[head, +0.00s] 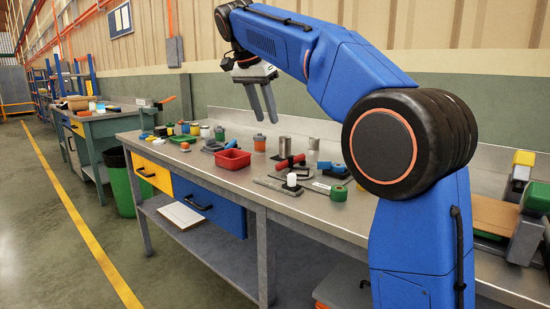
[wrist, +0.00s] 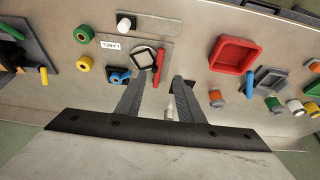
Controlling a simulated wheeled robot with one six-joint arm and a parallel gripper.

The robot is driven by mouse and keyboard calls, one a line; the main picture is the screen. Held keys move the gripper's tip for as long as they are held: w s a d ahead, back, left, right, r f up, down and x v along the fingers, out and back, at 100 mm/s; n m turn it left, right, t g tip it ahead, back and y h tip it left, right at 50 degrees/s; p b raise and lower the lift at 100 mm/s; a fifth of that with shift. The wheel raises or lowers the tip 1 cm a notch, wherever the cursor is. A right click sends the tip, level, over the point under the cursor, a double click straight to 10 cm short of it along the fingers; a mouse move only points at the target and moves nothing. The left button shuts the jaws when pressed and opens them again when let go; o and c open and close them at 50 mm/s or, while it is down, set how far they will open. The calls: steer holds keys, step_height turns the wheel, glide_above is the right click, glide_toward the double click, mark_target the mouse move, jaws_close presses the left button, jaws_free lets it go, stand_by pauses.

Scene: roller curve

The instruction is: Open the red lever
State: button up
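The red lever (head: 290,161) is a red bar on a low fixture on the metal workbench (head: 262,188). In the wrist view the red lever (wrist: 160,66) is beside a dark ring on a square plate (wrist: 131,50). My gripper (head: 263,104) is raised above the bench, fingers pointing down, apart from the lever. In the wrist view my gripper (wrist: 159,77) has its two fingers spread with nothing held between them. The lever appears between the fingertips in that picture, but lies beyond them. The part of the fixture behind the fingers is partly hidden.
A red bin (head: 233,159) stands left of the lever. A white knob (head: 292,180), a blue-handled fixture (head: 334,168) and a green roll (head: 338,193) are close by. Steel cylinders (head: 285,147) stand behind. A wall panel (head: 330,122) backs the bench.

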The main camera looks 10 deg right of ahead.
mark_target(280, 163)
steer(key=x, duration=1.7)
steer(key=shift+w+d+f, duration=0.1)
steer(key=shift+f, duration=0.05)
steer(key=shift+c, duration=0.6)
jaws_close()
